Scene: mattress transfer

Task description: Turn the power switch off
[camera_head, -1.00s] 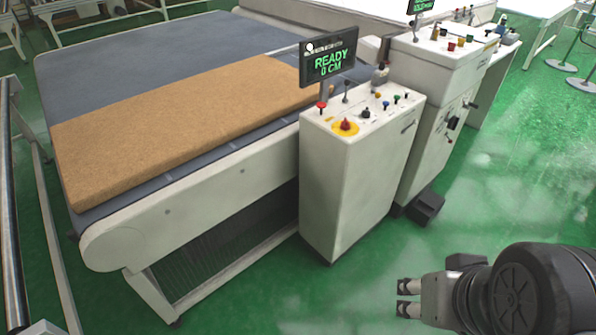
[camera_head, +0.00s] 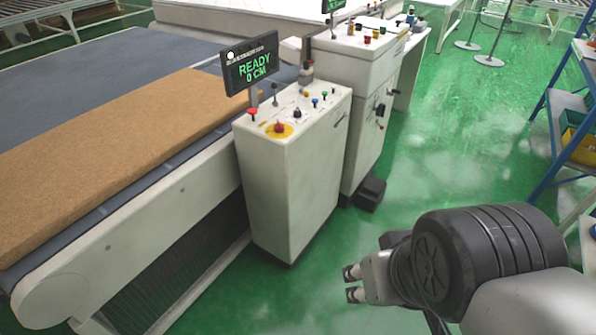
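A white control cabinet (camera_head: 290,190) stands beside the conveyor. Its top panel carries a red knob on a yellow disc (camera_head: 279,129), a black knob (camera_head: 297,113) and several small coloured buttons. A taller white cabinet (camera_head: 350,80) behind it has dark switch-like fittings (camera_head: 380,109) on its right side. I cannot tell from these views which control is the power switch. My gripper (camera_head: 350,283) is at lower right, right of and nearer than the front cabinet, apart from it. Its two fingertips point left, spaced apart, with nothing between them.
A screen (camera_head: 250,65) on the front cabinet reads "READY 0 CM". A tan mattress slab (camera_head: 110,145) lies on the grey conveyor bed (camera_head: 90,65). A black box (camera_head: 370,194) sits on the floor by the taller cabinet. Green floor (camera_head: 460,150) is open at right, before a blue shelf (camera_head: 560,110).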

